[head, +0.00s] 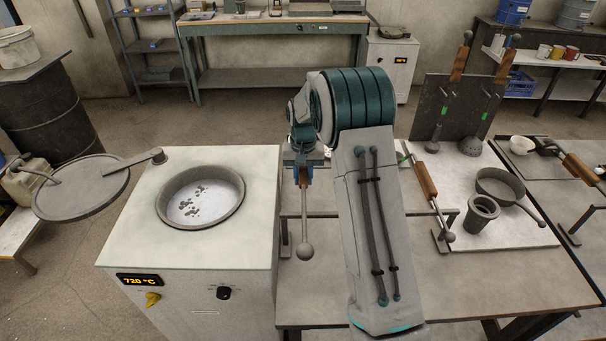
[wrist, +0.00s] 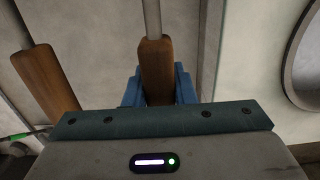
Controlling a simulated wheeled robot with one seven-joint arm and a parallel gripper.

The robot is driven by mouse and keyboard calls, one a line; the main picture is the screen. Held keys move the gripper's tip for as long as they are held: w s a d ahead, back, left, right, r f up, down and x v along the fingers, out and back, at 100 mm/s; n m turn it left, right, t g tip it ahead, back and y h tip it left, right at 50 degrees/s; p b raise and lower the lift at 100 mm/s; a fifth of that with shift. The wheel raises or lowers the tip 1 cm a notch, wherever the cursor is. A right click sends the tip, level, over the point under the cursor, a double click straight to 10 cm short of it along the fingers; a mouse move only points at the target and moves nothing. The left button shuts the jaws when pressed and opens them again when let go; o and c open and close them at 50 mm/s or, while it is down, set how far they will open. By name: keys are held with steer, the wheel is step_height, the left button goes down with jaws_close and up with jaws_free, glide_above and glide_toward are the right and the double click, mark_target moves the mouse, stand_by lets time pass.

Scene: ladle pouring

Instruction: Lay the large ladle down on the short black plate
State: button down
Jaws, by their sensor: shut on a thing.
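My gripper (head: 303,165) is shut on the wooden handle of a long-handled tool, taken to be the large ladle. Its metal rod (head: 304,215) runs toward the front and ends in a round knob (head: 304,251); its bowl is hidden in the head view. In the wrist view the wooden grip (wrist: 155,70) sits between the blue fingers (wrist: 157,88), with the rod leading away. A small dark upright plate (head: 440,241) stands on the right part of the table, by another wooden-handled tool (head: 427,183). I cannot tell whether it is the short black plate.
The furnace (head: 120,248), with its round open pot (head: 168,220), stands left of my gripper. Its lid (head: 80,190) is swung aside.

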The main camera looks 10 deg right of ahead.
steer(key=shift+f, duration=0.25)
steer(key=shift+f+b, duration=0.3)
stand_by(0.5)
steer(key=c, duration=1.2)
jaws_free()
steer(key=shift+o, duration=0.4)
steer(key=shift+f, duration=0.1)
step_height(320, 180, up, 21)
steer(key=p, duration=0.4)
steer(key=shift+w+p, duration=0.25)
steer(key=shift+p, duration=0.1)
